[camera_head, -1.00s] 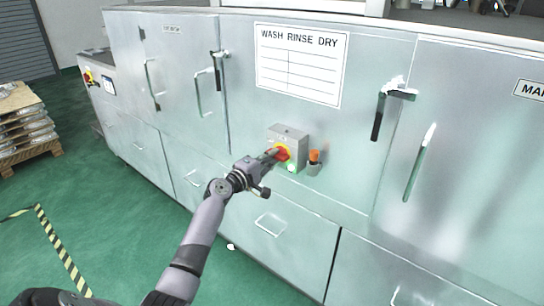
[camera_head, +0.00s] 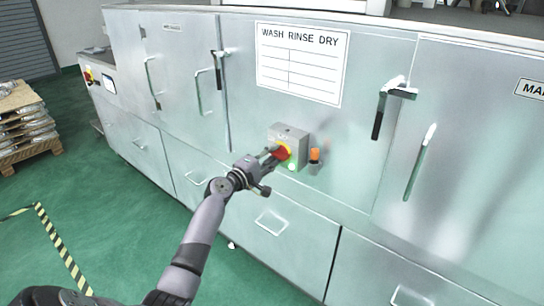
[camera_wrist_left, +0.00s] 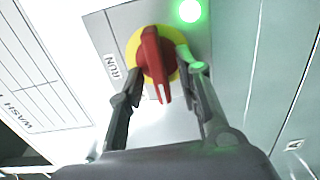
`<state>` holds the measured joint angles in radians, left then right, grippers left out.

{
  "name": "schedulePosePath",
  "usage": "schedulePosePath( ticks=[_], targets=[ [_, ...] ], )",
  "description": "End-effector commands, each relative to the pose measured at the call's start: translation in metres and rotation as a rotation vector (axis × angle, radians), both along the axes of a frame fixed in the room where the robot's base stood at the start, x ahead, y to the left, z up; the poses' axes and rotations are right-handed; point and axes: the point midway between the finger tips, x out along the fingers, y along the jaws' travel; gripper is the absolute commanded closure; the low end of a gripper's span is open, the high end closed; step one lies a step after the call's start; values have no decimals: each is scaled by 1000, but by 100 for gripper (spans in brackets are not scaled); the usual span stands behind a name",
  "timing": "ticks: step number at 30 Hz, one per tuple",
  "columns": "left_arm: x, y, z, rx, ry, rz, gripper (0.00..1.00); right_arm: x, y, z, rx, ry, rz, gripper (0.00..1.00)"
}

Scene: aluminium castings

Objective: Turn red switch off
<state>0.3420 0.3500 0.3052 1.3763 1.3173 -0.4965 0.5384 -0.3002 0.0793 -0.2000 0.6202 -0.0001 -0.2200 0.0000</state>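The red switch (camera_head: 281,153) is a rotary knob on a yellow disc, on a grey box fixed to the metal cabinet front. In the left wrist view the red knob (camera_wrist_left: 155,62) stands roughly along the picture's height, beside a "RUN" label, and a green lamp (camera_wrist_left: 190,10) glows near it. My left gripper (camera_head: 272,157) reaches the switch from the front left. In the left wrist view its fingers (camera_wrist_left: 158,85) are spread, one on each side of the knob; a gap shows on the left, and contact on the right is unclear. My right gripper is out of view.
An orange-topped part (camera_head: 315,155) sticks out just right of the switch box (camera_head: 290,134). Door handles (camera_head: 380,112) project from the metal cabinet. A "WASH RINSE DRY" sign (camera_head: 301,62) is above. A loaded pallet (camera_head: 30,150) stands at far left; green floor lies open before the cabinet.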

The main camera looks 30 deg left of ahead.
Motion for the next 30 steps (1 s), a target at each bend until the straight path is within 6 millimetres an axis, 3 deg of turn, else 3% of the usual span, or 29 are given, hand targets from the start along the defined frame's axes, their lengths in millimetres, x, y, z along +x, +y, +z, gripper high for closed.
schedulePosePath(
  ticks=[7,21,30],
  targets=[
    [-11,1,-1,2,1,0,68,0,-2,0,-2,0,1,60],
    [-99,7,-1,2,3,0,68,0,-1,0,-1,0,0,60],
    [-120,9,0,0,1,0,68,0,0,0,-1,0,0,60]
  ],
)
